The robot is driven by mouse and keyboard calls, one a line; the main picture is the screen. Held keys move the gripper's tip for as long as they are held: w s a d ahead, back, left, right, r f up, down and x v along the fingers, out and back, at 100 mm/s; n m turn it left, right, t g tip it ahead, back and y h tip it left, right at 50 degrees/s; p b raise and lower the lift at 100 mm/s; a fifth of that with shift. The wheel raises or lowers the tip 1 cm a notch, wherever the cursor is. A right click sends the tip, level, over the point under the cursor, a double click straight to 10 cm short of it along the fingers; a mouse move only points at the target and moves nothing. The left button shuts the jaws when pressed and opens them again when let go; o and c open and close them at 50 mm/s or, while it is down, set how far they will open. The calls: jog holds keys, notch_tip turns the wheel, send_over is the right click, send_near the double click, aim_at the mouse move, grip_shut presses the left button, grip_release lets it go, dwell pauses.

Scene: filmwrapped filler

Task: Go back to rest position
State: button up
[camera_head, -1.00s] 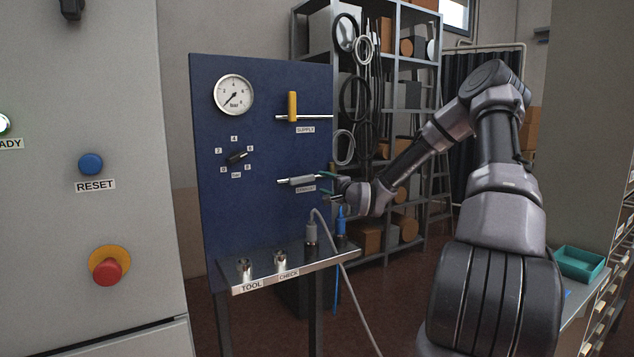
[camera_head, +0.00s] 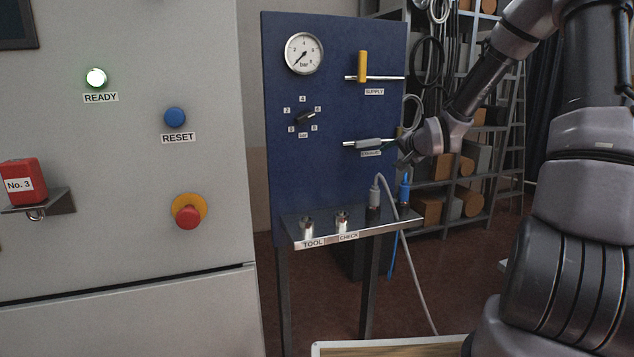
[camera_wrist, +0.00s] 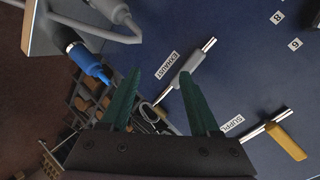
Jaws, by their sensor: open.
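My gripper (camera_head: 396,145) is open at the right edge of a blue panel (camera_head: 340,180). Its two green fingers (camera_wrist: 160,76) spread apart in the wrist view. The grey exhaust valve handle (camera_head: 369,143) lies in line with its pipe, just left of the fingers. In the wrist view the same grey handle (camera_wrist: 186,68) shows beyond and near the right fingertip. I cannot tell whether they touch.
The panel also carries a gauge (camera_head: 304,53), a yellow supply handle (camera_head: 362,66) standing upright, and a dial (camera_head: 305,118). A steel shelf (camera_head: 330,238) below holds a grey connector (camera_head: 375,193) and a blue connector (camera_head: 404,189). A grey cabinet (camera_head: 120,215) stands left.

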jog(key=s+r+n+g, duration=0.1)
jog(key=s+r, duration=0.4)
jog(key=s, duration=0.7)
jog(key=s+r+n+g+h, duration=0.1)
jog(key=s+r, duration=0.4)
jog(key=s, duration=0.7)
jog(key=s+r+n+g, duration=0.2)
jog(key=s+r, duration=0.4)
jog(key=s, duration=0.6)
jog(key=shift+s+g+h, duration=0.4)
jog(key=shift+g, duration=0.1)
